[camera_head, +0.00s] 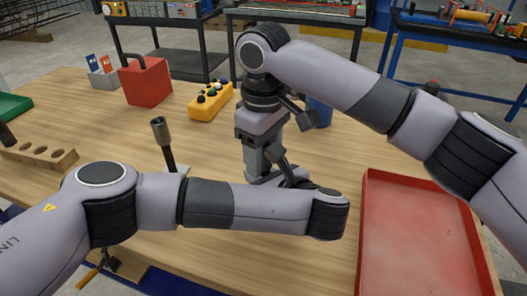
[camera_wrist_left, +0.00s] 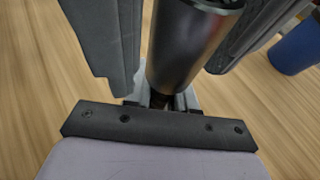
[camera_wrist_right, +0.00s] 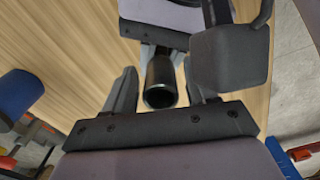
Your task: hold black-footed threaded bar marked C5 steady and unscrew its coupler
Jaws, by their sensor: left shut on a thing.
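A black coupler (camera_wrist_left: 185,50) fills the middle of the left wrist view; its open end also shows in the right wrist view (camera_wrist_right: 160,92). My left gripper (camera_wrist_left: 160,102) is shut on the thin dark threaded bar just below the coupler. My right gripper (camera_head: 257,168) points down from above, with its fingers on both sides of the coupler; in the right wrist view (camera_wrist_right: 160,80) narrow gaps show between fingers and coupler, so it looks open. The C5 mark and the black foot are hidden behind my grippers and forearm.
Another threaded bar (camera_head: 163,140) with a coupler stands to the left. A red tray (camera_head: 418,240) lies at the right. A yellow control box (camera_head: 210,100), a red block (camera_head: 146,82), a blue cup (camera_head: 320,112) and a wooden holed rack (camera_head: 38,155) stand around. The table between is clear.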

